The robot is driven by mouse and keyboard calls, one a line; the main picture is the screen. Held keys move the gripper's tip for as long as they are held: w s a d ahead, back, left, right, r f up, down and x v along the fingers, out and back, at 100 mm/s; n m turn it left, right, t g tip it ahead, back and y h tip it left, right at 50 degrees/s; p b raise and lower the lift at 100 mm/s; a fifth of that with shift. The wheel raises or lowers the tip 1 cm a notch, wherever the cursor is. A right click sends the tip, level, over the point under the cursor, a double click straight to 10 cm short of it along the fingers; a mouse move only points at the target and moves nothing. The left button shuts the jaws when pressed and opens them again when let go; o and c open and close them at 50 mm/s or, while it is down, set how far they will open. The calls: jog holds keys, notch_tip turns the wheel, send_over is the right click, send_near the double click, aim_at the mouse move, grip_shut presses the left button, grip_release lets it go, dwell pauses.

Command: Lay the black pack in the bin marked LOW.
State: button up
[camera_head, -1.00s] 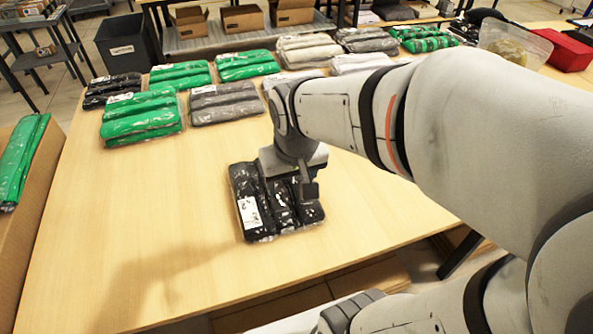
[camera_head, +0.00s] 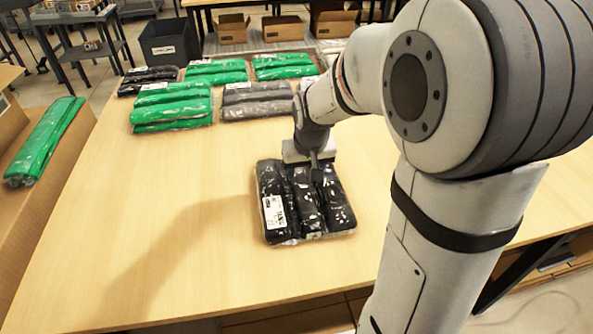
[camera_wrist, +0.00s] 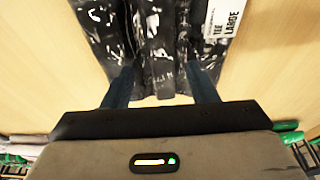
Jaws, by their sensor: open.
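The black pack (camera_head: 279,222) lies on the near middle of the table, three rolled black garments in clear plastic with a white label. In the wrist view the black pack (camera_wrist: 150,35) fills the upper middle and its label reads TEE LARGE. My gripper (camera_head: 316,178) is at the pack's far edge in the head view. In the wrist view my gripper (camera_wrist: 161,86) has its two fingers apart, over the pack's edge; I cannot tell whether they touch it. No bin with a readable LOW mark shows; a dark bin (camera_head: 168,50) at the back left has an unreadable label.
A second black pack (camera_head: 140,87), green packs (camera_head: 172,114) and grey packs (camera_head: 257,108) lie along the table's far side. A cardboard box (camera_head: 65,180) with a green pack stands at left. Open cardboard boxes (camera_head: 283,33) stand behind. The table's left front is clear.

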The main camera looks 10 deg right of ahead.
aim_at(301, 185)
jog(key=x, duration=0.5)
jog(key=w+x, duration=0.1)
jog(key=x, duration=0.2)
jog(key=shift+f+b, duration=0.1)
jog(key=shift+b, duration=0.25)
jog(key=shift+c, duration=0.4)
jog(key=c, duration=0.9)
jog(key=shift+r, duration=0.2)
jog(key=shift+c, duration=0.7)
